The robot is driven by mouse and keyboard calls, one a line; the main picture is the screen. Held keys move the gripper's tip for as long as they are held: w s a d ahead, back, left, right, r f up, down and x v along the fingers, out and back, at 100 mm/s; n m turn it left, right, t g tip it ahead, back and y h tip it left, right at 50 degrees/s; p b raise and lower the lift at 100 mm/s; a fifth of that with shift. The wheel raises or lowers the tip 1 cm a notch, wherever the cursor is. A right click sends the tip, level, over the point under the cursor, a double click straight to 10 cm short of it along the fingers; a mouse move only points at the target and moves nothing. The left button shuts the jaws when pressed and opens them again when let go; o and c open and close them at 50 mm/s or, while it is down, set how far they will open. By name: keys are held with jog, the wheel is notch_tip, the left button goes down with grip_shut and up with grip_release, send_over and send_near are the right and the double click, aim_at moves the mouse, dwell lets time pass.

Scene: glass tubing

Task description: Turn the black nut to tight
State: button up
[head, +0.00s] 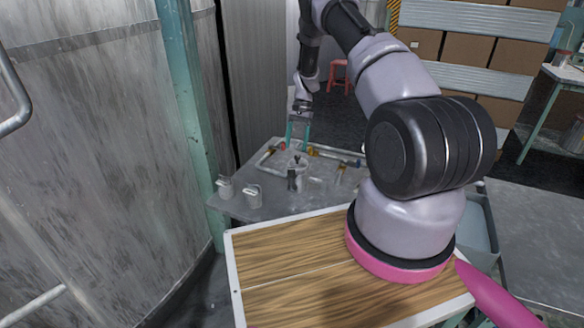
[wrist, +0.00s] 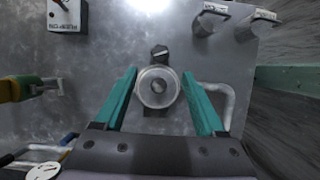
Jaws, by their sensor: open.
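A small black piece (wrist: 159,53) shows in the wrist view just beyond a round, clear-grey disc-like part (wrist: 157,88). In the head view a black upright piece (head: 292,181) stands in front of a pale cylinder. I cannot tell for sure that this is the nut, nor how tight it is. In the head view my gripper (head: 298,134) points down over the far part of the grey table (head: 265,206).
Two grey labelled cups (head: 225,188) (head: 253,195) stand at the table's left. Bent glass tubing (wrist: 229,100) runs close by my right finger. A switch box (wrist: 67,15) and a yellow-green fitting (wrist: 22,88) lie to the left in the wrist view. A teal post (head: 187,100) rises beside the table.

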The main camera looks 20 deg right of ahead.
aim_at(292, 169)
jog(key=x, duration=0.9)
jog(key=shift+s+a+f, duration=0.15)
jog(key=shift+f, duration=0.2)
